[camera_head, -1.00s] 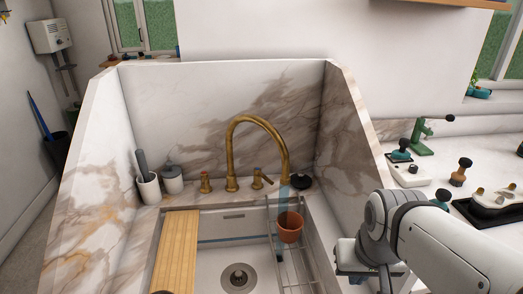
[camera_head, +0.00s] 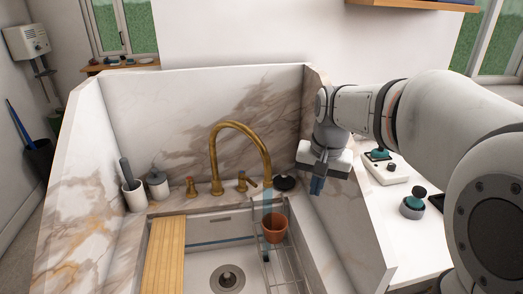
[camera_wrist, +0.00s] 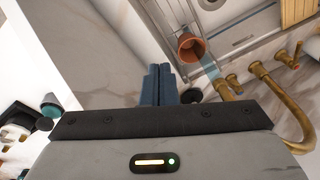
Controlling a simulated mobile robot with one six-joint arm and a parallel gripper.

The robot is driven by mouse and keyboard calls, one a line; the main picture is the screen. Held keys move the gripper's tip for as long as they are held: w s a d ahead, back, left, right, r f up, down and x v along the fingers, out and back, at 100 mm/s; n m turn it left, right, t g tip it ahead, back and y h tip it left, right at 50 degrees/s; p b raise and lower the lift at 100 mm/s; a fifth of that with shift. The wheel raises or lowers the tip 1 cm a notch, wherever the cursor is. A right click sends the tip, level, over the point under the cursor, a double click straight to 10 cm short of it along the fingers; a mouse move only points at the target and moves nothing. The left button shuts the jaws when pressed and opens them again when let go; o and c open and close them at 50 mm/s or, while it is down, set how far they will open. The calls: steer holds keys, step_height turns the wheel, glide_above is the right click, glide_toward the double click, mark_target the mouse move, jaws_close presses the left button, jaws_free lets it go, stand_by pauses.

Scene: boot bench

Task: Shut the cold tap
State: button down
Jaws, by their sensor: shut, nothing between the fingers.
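The brass tap (camera_head: 214,150) has a tall curved spout, with brass handles (camera_head: 242,183) at its foot on the marble ledge and another handle (camera_head: 191,187) to the left. A bluish water stream (camera_head: 267,203) falls from the spout to a terracotta pot (camera_head: 274,229) on the wire rack. My gripper (camera_head: 316,188) points down by the right marble wall, right of the tap, shut and empty. In the wrist view its blue fingers (camera_wrist: 159,72) are together, apart from the pot (camera_wrist: 188,46) and the handles (camera_wrist: 233,83).
A marble surround (camera_head: 330,210) rises at the right of the sink. A wooden board (camera_head: 165,255) and a wire rack (camera_head: 285,270) lie across the basin. A black round item (camera_head: 285,183) sits right of the handles.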

mark_target(248, 180)
steer(key=w+a+f+m+g+y+p, duration=0.1)
steer(key=w+a+f+m+p, duration=0.15)
steer(key=w, duration=1.25)
steer(key=w+a+f+m+g+p, duration=0.1)
steer(key=w+a+m+p, duration=0.25)
steer(key=w, duration=1.05)
steer(key=a+f+m+p, duration=0.1)
steer(key=f, duration=0.5)
steer(key=w+a+f+p, duration=0.1)
steer(key=f, duration=0.5)
steer(key=w+a+f+m+g+y+p, duration=0.1)
steer(key=a+f, duration=0.1)
steer(key=f, duration=0.3)
steer(key=shift+w+f+m, duration=0.25)
steer(key=shift+f+m, duration=0.05)
steer(key=shift+f, duration=0.1)
steer(key=a, duration=0.1)
steer(key=s+a+p, duration=0.1)
steer(key=s+a+r, duration=0.1)
steer(key=shift+a+p, duration=0.15)
steer(key=shift+p, duration=0.2)
